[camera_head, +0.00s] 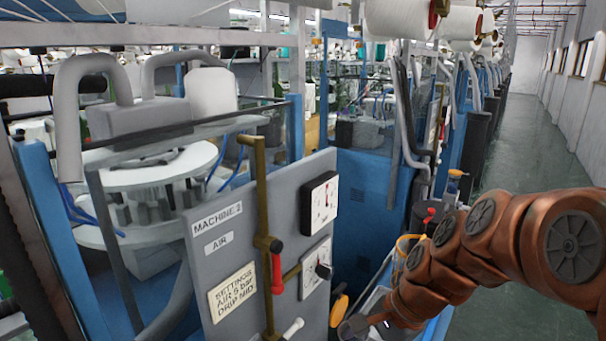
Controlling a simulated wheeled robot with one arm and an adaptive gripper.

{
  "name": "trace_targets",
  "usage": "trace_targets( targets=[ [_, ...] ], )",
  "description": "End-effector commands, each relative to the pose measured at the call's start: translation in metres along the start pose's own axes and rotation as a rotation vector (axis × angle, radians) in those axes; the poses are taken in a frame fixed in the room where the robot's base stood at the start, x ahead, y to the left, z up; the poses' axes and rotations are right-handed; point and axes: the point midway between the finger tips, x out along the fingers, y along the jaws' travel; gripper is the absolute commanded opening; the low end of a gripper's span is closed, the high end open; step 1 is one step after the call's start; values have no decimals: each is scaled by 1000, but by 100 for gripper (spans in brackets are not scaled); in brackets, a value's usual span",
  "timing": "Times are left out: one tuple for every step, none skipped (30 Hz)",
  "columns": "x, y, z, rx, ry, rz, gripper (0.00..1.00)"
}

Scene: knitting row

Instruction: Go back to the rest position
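My copper-coloured arm comes in from the right edge and reaches down and left to the bottom middle. My gripper (354,326) seems to be the small grey end piece there, beside the lower right edge of a grey machine panel (245,255). Its fingers are too small and too hidden to tell whether they are open or shut, and I cannot make out anything held. The panel has "MACHINE 2", "AIR" and settings labels. It carries a brass pipe (262,200), a red-handled lever (277,272), a white-handled lever (293,328), a white gauge (321,203) and a black-knobbed dial (318,268).
A yellow knob (339,309) sits just right of the panel, close to my gripper. A blue-framed knitting machine (150,180) stands behind it at left. More machines line the row. A clear green aisle floor (515,150) runs along the wall at right.

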Motion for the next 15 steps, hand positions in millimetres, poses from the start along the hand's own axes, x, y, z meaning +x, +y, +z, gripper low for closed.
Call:
trace_targets(
  targets=[
    [-1,14,7,-78,13,31,77],
    [-1,23,11,-125,20,51,77],
    [-2,35,15,-186,28,78,77],
    [-2,44,18,-231,32,101,77],
    [-2,54,20,-276,35,124,77],
    [-3,66,24,-337,39,152,77],
    [-4,75,26,-383,44,173,77],
    [-6,83,28,-427,47,193,77],
    [-7,95,30,-485,50,222,77],
    [-7,104,31,-528,50,245,77],
    [-8,114,33,-571,51,267,77],
    [-10,126,34,-629,52,297,77],
    [-12,135,35,-669,52,319,77],
    [-13,144,35,-709,51,342,77],
    [-15,155,36,-758,48,371,77]
  ],
)
